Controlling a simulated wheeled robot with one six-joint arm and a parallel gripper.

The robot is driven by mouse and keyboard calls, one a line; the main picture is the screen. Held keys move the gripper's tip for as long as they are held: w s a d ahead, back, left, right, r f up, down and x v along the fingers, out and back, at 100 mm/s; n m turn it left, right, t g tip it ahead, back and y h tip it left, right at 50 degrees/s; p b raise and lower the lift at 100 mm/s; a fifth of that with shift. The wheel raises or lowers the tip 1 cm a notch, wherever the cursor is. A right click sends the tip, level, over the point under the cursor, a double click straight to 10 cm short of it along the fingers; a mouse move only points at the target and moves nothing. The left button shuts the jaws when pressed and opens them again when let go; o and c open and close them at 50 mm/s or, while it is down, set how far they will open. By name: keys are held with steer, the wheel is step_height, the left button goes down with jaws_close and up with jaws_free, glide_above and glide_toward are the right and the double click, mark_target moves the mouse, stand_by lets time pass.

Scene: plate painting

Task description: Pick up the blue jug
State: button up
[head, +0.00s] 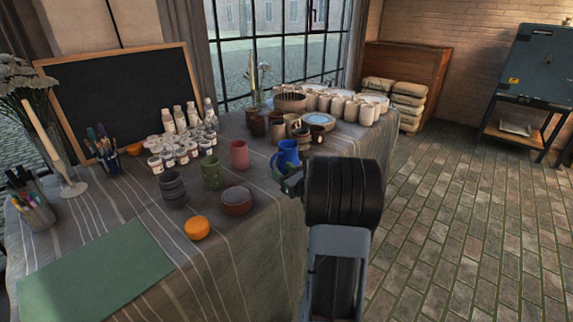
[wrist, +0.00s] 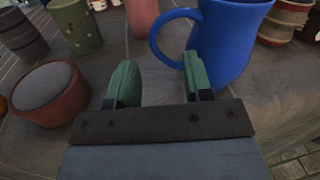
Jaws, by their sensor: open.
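The blue jug (head: 288,152) stands upright on the cloth-covered table, near its right edge in the head view. In the wrist view the blue jug (wrist: 232,35) fills the upper right, with its handle pointing left. My gripper (wrist: 155,75) is open, with two green fingers apart and nothing between them. The right finger overlaps the lower end of the handle in the picture; I cannot tell whether they touch. In the head view my gripper (head: 290,183) is just in front of the jug, partly hidden by my arm.
A green mug (head: 212,174), a pink cup (head: 239,155) and a brown round pot (head: 237,200) stand left of the jug. An orange pot (head: 196,228) is nearer. Several brown cups and a blue-rimmed plate (head: 318,119) are behind. The green mat (head: 95,275) is bare.

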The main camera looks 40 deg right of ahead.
mark_target(272, 163)
steer(key=shift+w+a+b, duration=0.15)
steer(key=shift+w+b, duration=0.05)
steer(key=shift+w, duration=1.2)
steer(key=shift+w+a+b, duration=0.1)
steer(key=shift+w+b, duration=0.05)
steer(key=shift+w, duration=1.25)
steer(key=shift+r, duration=0.1)
jaws_close()
steer(key=shift+r, duration=0.15)
